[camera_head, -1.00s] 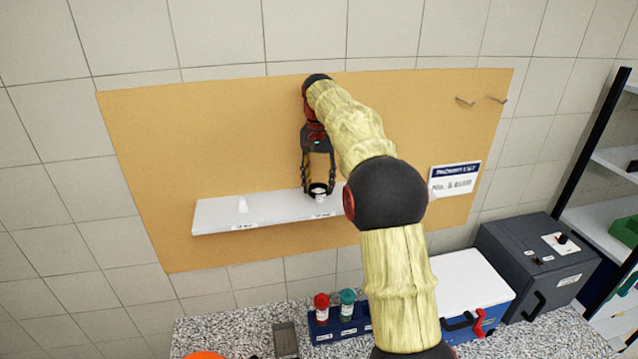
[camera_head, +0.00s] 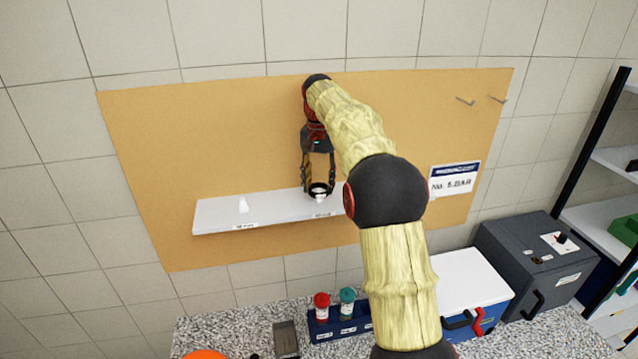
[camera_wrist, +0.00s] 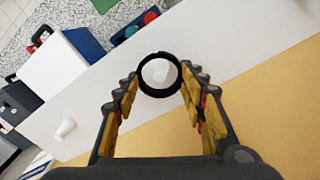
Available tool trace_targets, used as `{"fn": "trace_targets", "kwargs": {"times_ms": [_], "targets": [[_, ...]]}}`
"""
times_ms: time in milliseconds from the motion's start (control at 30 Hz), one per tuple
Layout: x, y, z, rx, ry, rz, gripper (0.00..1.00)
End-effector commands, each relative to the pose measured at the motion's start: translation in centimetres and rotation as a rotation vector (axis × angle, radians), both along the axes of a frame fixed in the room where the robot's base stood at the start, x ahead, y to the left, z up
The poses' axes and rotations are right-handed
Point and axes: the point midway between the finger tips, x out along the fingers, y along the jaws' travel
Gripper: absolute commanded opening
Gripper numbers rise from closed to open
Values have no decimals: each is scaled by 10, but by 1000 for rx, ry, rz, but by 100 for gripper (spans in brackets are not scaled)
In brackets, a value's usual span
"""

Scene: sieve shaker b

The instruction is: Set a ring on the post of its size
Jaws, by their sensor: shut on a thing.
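My gripper (camera_head: 318,190) is shut on a black ring (camera_wrist: 144,87), held between the fingertips above the white wall shelf (camera_head: 275,214). A white post (camera_head: 321,199) stands on the shelf under the ring. In the wrist view this post (camera_wrist: 159,71) shows through the ring's opening. I cannot tell whether the ring is above its tip or around it. A second, narrower white post (camera_head: 243,205) stands at the shelf's left. A third white post (camera_wrist: 65,128) shows at left in the wrist view; my arm hides it in the head view.
The shelf is fixed to an orange-brown board (camera_head: 220,130) with a sign (camera_head: 454,180) and two hooks at right. Below, a speckled counter holds a blue rack (camera_head: 338,326) with red and teal capped items, a white-lidded cooler (camera_head: 468,280) and a dark grey box (camera_head: 540,262).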

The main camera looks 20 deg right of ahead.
Motion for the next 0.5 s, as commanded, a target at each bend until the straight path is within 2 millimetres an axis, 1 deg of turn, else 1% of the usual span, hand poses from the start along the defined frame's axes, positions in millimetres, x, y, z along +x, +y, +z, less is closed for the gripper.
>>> {"fn": "trace_targets", "kwargs": {"times_ms": [500], "targets": [[0, 0, -11, 0, 0, 0, 28]]}}
